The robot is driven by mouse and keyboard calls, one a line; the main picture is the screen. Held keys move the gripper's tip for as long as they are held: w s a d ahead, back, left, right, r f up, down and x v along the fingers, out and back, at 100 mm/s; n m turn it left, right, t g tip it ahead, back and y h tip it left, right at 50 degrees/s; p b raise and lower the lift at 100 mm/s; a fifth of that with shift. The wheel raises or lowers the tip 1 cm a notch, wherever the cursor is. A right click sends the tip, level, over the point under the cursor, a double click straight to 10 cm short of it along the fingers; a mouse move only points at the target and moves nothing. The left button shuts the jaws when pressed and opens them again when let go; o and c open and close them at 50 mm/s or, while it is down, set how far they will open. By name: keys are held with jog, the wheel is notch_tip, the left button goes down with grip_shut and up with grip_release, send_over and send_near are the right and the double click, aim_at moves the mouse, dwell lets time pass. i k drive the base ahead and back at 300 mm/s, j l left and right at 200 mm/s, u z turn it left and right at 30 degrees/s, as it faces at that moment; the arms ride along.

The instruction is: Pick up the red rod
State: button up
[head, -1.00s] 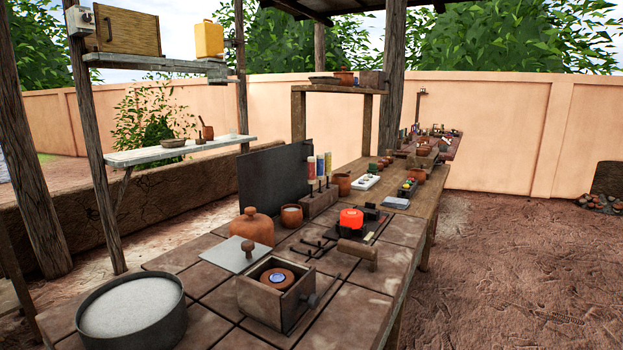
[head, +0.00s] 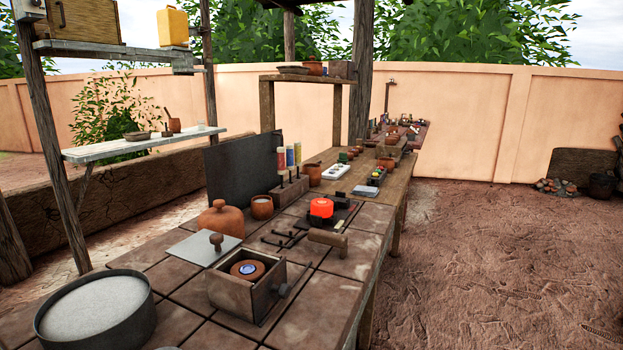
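My gripper is not in view. Several thin upright rods with coloured tops stand in a dark wooden block (head: 290,191) on the tiled bench, in front of a dark upright panel. The leftmost has a red and pale top (head: 281,160) and looks like the red rod. Beside it to the right stand a yellow-topped one (head: 290,157) and a blue-topped one (head: 298,153). They are small in the picture, so details of their lower parts are hard to tell.
The tiled bench holds a grey pan (head: 96,312), an open wooden box (head: 247,285), a lidded clay pot (head: 220,220) and a bright red-orange object (head: 321,208) near the rods. Dark hooked tools (head: 283,240) lie before the block. Bare ground (head: 480,260) is free at the right.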

aim_at(282, 151)
jog(key=i+l+u, duration=0.15)
jog(key=i+l, duration=1.1)
jog(key=i, duration=0.15)
jog(key=i+l+u, duration=0.15)
jog(key=i+l, duration=1.15)
jog(key=l, duration=0.15)
